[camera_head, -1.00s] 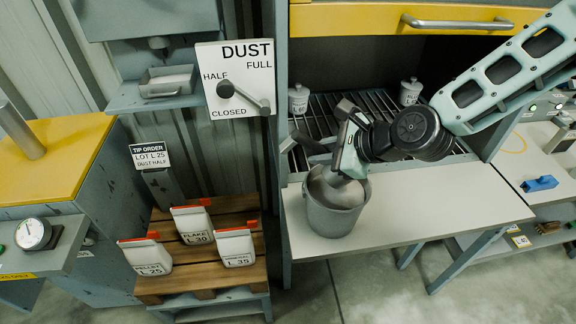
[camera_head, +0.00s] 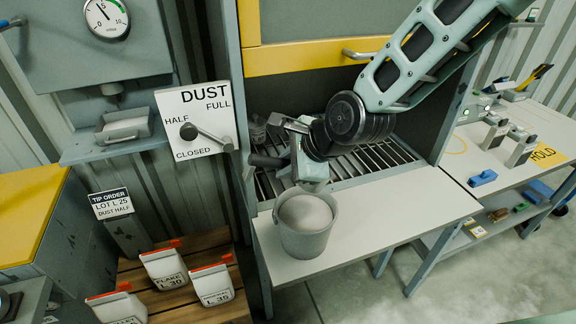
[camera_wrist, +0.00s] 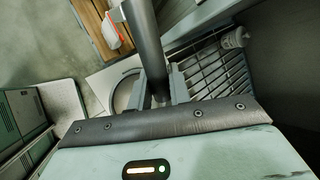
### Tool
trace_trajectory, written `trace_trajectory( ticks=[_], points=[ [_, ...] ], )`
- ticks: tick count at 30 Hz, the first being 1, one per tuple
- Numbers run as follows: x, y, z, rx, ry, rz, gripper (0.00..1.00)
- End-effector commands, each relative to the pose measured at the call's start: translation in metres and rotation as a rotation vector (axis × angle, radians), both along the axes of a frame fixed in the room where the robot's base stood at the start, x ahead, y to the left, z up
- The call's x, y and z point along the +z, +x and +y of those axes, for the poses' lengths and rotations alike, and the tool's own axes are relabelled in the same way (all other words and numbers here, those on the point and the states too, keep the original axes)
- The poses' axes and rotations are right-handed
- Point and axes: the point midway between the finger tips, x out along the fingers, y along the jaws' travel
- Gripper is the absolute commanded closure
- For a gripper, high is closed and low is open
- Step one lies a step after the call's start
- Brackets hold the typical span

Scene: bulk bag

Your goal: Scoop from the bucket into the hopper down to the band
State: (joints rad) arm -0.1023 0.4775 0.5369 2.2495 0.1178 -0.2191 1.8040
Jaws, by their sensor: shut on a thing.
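The grey bucket (camera_head: 305,243) stands upright on the white front shelf, with a rounded mound of pale grey material (camera_head: 304,212) at its top. My gripper (camera_head: 289,166) is above and just behind the bucket, near the front of the slatted grate. It is shut on the scoop's dark handle (camera_head: 267,160), which also crosses between the fingers in the wrist view (camera_wrist: 145,40). The scoop's bowl and its load cannot be made out. The hopper's slatted grate (camera_head: 375,158) lies behind the shelf inside the grey cabinet. No band can be made out.
A dust lever panel (camera_head: 196,120) is left of the cabinet opening. A tip order sign (camera_head: 111,203) reads LOT L 25, DUST HALF. Labelled bags (camera_head: 212,285) stand on a pallet at lower left. The shelf right of the bucket (camera_head: 390,215) is clear.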

Motion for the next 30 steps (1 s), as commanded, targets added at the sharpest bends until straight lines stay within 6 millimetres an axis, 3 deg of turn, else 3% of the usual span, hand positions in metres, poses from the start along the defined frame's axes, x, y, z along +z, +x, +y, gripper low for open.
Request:
trace_trajectory(
  ticks=[5,30],
  points=[
    [0.017,-0.001,0.005,0.004,-0.055,-0.023,1.00],
    [0.019,-0.005,0.018,0.003,-0.287,-0.083,1.00]
  ],
)
